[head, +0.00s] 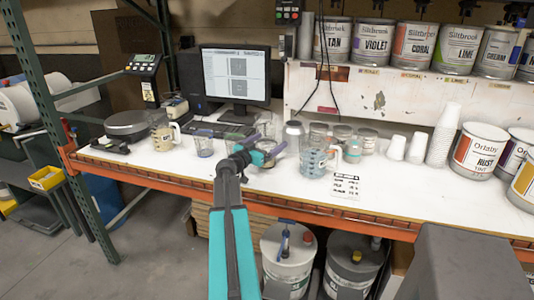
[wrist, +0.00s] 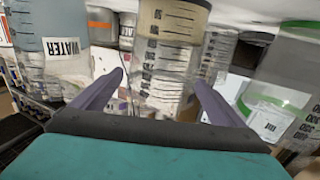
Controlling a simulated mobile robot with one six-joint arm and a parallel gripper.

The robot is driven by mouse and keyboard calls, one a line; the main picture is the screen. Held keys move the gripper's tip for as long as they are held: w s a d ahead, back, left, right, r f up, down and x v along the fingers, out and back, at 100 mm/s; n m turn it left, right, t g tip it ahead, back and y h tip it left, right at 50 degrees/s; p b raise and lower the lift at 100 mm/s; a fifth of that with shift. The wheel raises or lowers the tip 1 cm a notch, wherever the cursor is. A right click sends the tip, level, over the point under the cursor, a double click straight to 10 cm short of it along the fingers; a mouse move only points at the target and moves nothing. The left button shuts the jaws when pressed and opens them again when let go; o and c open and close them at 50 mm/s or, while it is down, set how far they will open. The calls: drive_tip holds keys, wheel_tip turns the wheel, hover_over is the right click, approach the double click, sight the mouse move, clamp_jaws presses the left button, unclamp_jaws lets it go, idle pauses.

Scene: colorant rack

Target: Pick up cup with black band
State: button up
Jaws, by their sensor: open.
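My gripper (head: 264,143) is open over the front middle of the bench, among several clear cups. In the wrist view its two purple fingers (wrist: 159,79) spread on either side of a clear graduated cup (wrist: 168,62) with dark scale marks and a tan part at the top of the picture. This cup appears ahead of and between the fingertips; I cannot tell whether they touch it. In the head view a clear cup (head: 265,127) shows just behind the gripper. No black band can be made out surely on either cup.
A jug labelled WATER (wrist: 69,48) is close on the left in the wrist view. A large green-banded clear container (wrist: 274,103) is close on the right. In the head view, another clear cup (head: 204,148), a tan jug (head: 161,139) and a blue-marked jug (head: 314,161) stand nearby.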

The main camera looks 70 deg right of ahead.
drive_tip(key=shift+p+x, duration=0.45)
drive_tip(key=shift+x, duration=0.95)
drive_tip(key=c, duration=1.6)
drive_tip(key=shift+o, duration=0.2)
drive_tip(key=shift+r, duration=0.3)
wheel_tip(320, 180, up, 9)
drive_tip(key=b, duration=0.2)
drive_tip(key=shift+r, duration=0.25)
